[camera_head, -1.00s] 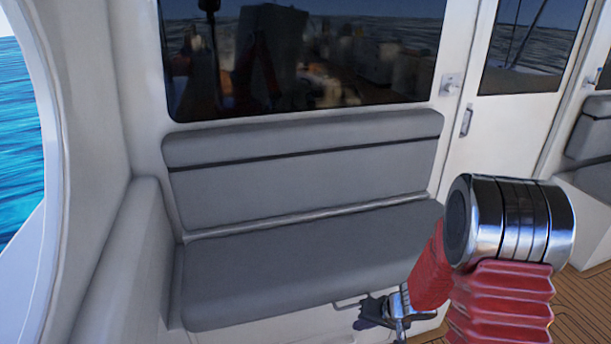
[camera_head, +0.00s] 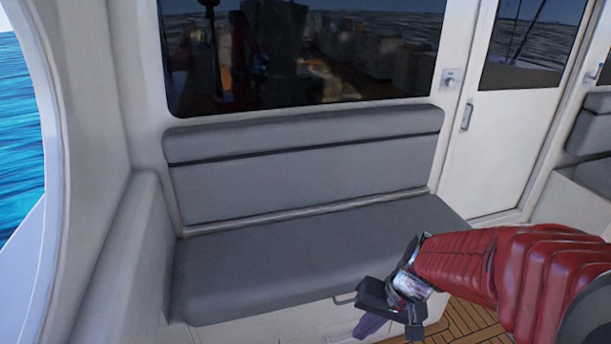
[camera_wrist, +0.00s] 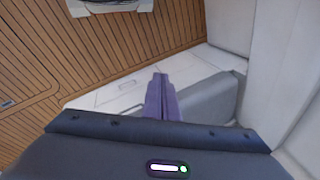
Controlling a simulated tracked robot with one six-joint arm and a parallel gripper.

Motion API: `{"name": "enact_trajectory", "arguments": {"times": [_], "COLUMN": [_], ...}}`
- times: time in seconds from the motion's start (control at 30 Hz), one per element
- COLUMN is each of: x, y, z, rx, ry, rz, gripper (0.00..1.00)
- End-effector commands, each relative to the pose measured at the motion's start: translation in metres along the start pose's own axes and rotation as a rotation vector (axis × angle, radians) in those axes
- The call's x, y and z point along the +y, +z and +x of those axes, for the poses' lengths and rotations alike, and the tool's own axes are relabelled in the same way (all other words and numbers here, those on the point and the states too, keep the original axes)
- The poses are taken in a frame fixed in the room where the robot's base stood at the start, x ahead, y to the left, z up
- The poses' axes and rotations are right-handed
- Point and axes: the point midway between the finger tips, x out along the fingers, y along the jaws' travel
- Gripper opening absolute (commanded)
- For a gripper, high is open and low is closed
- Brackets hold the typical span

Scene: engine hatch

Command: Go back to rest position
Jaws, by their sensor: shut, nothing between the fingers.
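My gripper (camera_head: 368,327) shows at the lower middle of the head view, in front of the lower front edge of the grey bench. Its purple fingers point down and to the left. In the wrist view the two purple fingers (camera_wrist: 160,97) lie together with nothing between them. The red-sleeved arm behind it is mine and comes in from the right edge. The gripper appears clear of the bench, though the exact gap cannot be told.
A grey cushioned bench (camera_head: 300,255) stands against the white wall under a dark window (camera_head: 310,60). A white door (camera_head: 500,140) is to its right. Wooden plank flooring (camera_wrist: 120,45) is open in the wrist view. Water shows at far left.

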Motion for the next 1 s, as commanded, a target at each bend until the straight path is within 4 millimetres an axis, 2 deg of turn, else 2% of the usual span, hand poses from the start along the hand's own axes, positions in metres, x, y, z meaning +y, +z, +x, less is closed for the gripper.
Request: {"name": "enact_trajectory", "arguments": {"times": [0.4,0.7,1.0], "x": [0.012,0.019,0.009], "y": [0.040,0.059,0.070], "z": [-0.065,-0.108,-0.150], "rx": [0.075,0.180,0.329], "ry": [0.164,0.262,0.287], "rz": [-0.056,-0.148,-0.238], "gripper": [0.00,0.00,0.00]}}
